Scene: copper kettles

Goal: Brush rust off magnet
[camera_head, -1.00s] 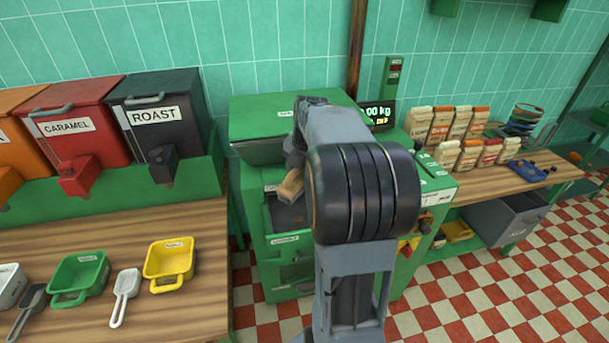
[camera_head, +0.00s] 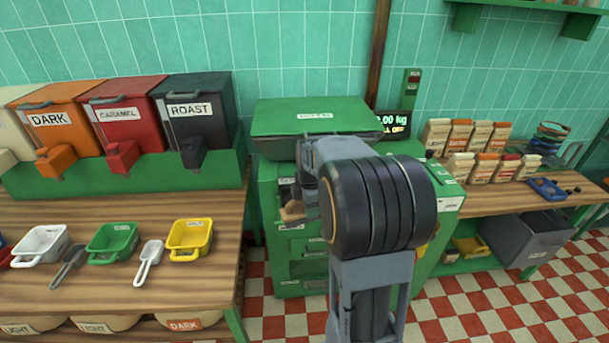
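My gripper (camera_head: 305,194) is in front of the green machine (camera_head: 277,250), largely hidden behind my arm. A tan wooden piece (camera_head: 292,211), apparently the brush handle, sticks out at its fingers and looks held. The fingers themselves are hard to make out. The brush is beside the upper drawer fronts of the machine. I cannot make out the magnet or any rust; the area right behind my wrist is hidden. Whether the brush touches anything cannot be told.
A green-topped scale (camera_head: 315,117) tops the machine, beside a display (camera_head: 396,122). Left are labelled bins (camera_head: 193,112) and a wooden counter (camera_head: 120,285) with scoops, including a yellow one (camera_head: 189,239). Right, several paper bags (camera_head: 459,135) stand on a counter above a grey bin (camera_head: 522,240).

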